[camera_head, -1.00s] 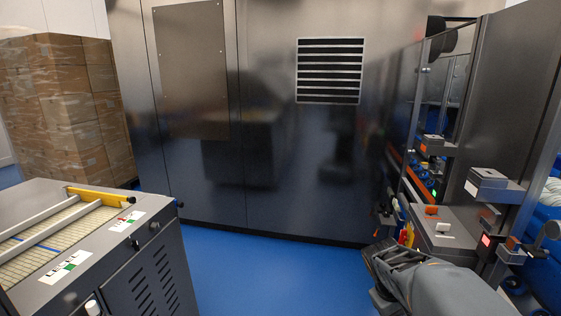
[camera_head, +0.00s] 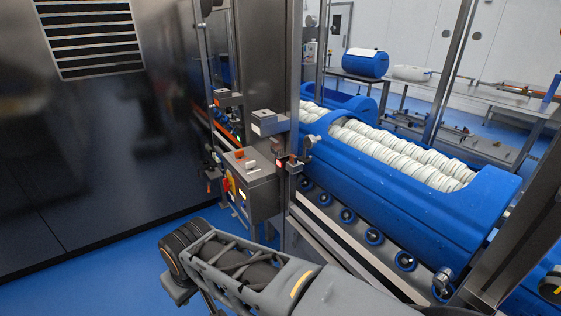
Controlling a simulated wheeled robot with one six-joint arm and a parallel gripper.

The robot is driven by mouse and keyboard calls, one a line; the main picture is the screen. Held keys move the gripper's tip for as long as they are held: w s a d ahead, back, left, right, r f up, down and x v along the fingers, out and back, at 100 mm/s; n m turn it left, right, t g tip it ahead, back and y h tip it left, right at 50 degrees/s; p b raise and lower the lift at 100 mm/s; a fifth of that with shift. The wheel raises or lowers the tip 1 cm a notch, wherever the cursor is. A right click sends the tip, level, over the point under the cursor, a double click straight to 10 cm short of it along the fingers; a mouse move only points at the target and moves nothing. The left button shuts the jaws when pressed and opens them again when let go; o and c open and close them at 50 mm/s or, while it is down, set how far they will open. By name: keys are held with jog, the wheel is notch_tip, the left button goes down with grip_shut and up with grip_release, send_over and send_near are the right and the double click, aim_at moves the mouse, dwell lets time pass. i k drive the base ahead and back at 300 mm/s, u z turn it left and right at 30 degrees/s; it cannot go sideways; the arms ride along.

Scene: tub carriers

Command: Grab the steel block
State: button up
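I cannot make out a separate steel block for certain. A small grey metal box (camera_head: 266,122) with a pale label on its front is mounted beside the steel column, and a similar smaller one (camera_head: 227,98) sits to its left; both look like machine parts. My arm reaches in from the bottom, below the control box, with a dark ribbed joint at its left end. My gripper's fingers do not show.
A grey control box (camera_head: 258,186) with buttons stands left of a roller conveyor (camera_head: 340,225). The conveyor carries a blue tub carrier (camera_head: 400,192) filled with white stacks. A steel cabinet wall (camera_head: 100,130) fills the left. Blue floor (camera_head: 120,262) is clear before it.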

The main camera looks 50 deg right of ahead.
aim_at(292, 159)
jog(key=i, duration=2.6)
jog(key=z, duration=3.35)
